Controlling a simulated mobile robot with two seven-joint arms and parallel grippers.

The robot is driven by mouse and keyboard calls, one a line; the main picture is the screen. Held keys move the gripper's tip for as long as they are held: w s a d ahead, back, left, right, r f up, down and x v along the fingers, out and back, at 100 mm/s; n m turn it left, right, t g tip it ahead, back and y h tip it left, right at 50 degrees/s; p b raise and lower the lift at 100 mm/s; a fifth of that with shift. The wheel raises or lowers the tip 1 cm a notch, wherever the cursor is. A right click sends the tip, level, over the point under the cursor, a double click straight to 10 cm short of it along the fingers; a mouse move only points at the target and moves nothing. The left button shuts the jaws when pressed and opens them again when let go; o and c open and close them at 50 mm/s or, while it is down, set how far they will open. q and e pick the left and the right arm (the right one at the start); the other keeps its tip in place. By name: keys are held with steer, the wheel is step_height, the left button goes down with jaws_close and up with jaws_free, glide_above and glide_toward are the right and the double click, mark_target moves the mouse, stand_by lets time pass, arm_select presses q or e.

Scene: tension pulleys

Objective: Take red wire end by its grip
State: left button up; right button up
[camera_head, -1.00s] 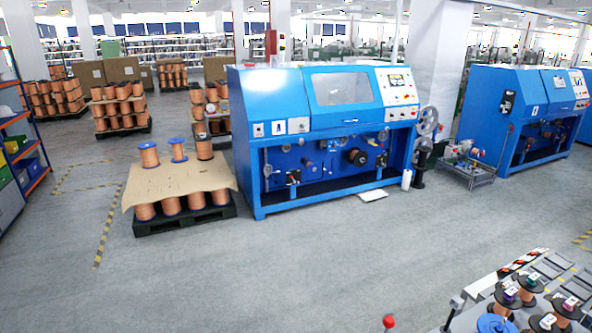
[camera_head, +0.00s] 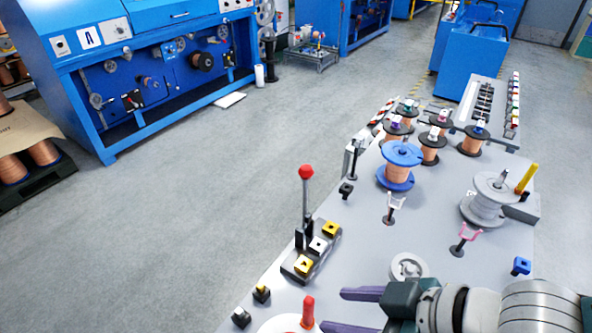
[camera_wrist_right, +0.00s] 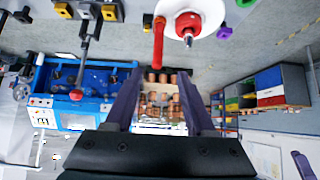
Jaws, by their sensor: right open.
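My right gripper (camera_head: 350,311) is open, its two purple fingers pointing left over the grey table (camera_head: 440,262). A red upright grip (camera_head: 308,311) stands just left of the fingertips, by a white disc (camera_head: 275,326) cut off at the bottom edge. In the right wrist view, the red grip (camera_wrist_right: 158,42) lies ahead of the gap between the fingers (camera_wrist_right: 160,75), with nothing clamped. The white disc with a red centre (camera_wrist_right: 208,12) is beside it. No wire on the red grip can be made out. My left gripper is not in view.
A small round grey part (camera_head: 407,267) sits close behind the gripper.

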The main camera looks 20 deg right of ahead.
mark_target(313, 307)
steer(key=b+x, duration=0.7)
steer(key=x, duration=0.1)
steer(key=shift+d+f, duration=0.25)
steer(key=shift+d, duration=0.05)
steer(key=shift+w+a+f+b, duration=0.25)
steer(key=shift+w+a+b, duration=0.1)
steer(key=shift+b, duration=0.2)
steer(key=shift+c, duration=0.3)
jaws_close()
stand_by(0.5)
stand_by(0.6)
